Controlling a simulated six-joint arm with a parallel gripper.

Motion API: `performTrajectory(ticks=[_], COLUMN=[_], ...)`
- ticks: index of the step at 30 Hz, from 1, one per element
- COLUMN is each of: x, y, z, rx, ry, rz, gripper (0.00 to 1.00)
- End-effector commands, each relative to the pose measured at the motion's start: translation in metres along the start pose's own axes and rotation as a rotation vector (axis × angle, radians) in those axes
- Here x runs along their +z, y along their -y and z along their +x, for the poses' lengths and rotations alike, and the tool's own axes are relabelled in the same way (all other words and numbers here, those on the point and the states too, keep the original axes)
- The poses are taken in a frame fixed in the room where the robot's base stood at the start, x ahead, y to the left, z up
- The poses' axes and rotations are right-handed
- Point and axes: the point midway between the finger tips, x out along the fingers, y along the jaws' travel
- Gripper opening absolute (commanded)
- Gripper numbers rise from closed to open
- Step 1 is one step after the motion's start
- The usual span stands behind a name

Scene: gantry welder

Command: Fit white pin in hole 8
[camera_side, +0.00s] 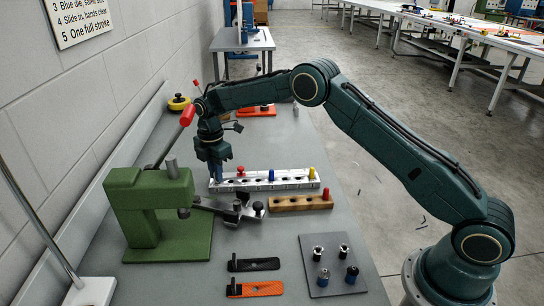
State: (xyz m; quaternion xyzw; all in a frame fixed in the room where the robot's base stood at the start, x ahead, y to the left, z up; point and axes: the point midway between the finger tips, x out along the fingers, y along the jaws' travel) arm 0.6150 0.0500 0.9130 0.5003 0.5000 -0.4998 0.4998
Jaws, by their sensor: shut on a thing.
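A long white block (290,185) with a row of dark round holes lies on the grey bench. A red pin (240,171), a blue pin (271,175) and a yellow pin (312,173) stand in it. My gripper (215,178) points down at the block's left end, low over it. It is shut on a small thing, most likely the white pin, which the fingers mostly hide. I cannot tell whether the pin touches the block. Hole numbers cannot be read in this view.
A green press (150,205) with a red-handled lever stands left, close to my gripper. A wooden block (290,203) with a red pin lies in front of the white block. A grey plate (325,285) holds several small pins. Black and orange strips lie at the front.

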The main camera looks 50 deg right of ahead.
Motion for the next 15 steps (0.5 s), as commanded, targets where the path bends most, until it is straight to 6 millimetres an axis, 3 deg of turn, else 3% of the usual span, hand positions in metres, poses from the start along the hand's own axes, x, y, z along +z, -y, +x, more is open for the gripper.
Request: performTrajectory(ticks=[2,3,6,15], x=[0.0000,0.0000,0.0000,0.0000], y=[0.0002,0.0001,0.0001,0.0001], z=[0.0015,0.0015,0.0013,0.0010], rx=[-0.001,0.000,0.000,0.000], ry=[0.000,0.000,0.000,0.000], rz=[0.000,0.000,0.000,0.000], gripper=[0.00,0.17,0.36,0.38])
